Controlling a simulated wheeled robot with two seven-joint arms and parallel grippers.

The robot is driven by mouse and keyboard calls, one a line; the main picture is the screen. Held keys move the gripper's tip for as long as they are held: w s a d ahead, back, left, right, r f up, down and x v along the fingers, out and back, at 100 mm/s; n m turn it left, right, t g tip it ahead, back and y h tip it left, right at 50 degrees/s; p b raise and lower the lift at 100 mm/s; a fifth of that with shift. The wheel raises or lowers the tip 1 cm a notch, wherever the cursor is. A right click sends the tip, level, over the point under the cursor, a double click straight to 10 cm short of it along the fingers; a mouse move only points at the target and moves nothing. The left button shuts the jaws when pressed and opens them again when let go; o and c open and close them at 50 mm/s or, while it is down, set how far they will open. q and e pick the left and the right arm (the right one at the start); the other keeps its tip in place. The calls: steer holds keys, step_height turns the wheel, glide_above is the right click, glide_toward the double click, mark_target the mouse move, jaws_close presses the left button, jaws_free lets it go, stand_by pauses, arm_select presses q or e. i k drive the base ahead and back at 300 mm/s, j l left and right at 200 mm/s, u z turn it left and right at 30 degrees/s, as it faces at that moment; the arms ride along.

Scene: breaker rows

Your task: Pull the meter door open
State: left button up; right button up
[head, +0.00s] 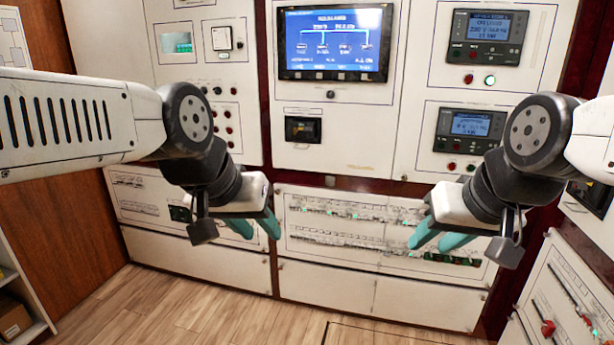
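A tall white cabinet front fills the view. Its upper left panel (150,90) carries a small square meter (222,38) and a greenish display (177,42). Its upper right panel (540,50) carries two dark meter units, one above (485,37) and one below (469,130). I cannot tell which panel is the meter door; all panels look shut. My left gripper (259,233) is open and empty, in front of the lower left of the cabinet. My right gripper (428,246) is open and empty, in front of the lower middle breaker panel. Both appear apart from the cabinet.
A large blue screen (333,43) is on the middle panel. Breaker rows (370,225) run below it. Another panel with a red knob (547,328) stands at the lower right. A shelf with a box (14,318) is at the lower left. The wooden floor (200,315) is clear.

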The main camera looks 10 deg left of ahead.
mark_target(216, 28)
steer(key=i+j+u, duration=0.15)
steer(key=i+u, duration=0.65)
steer(key=u, duration=0.15)
steer(key=i+l+u, duration=0.2)
steer(key=i+u, duration=0.25)
steer(key=i+j+u, duration=0.15)
steer(key=i+u, duration=0.15)
steer(key=i, duration=0.15)
steer(key=i+u, duration=0.3)
steer(key=i+j, duration=0.15)
steer(key=i, duration=0.2)
steer(key=i+j, duration=0.2)
steer(key=i, duration=0.15)
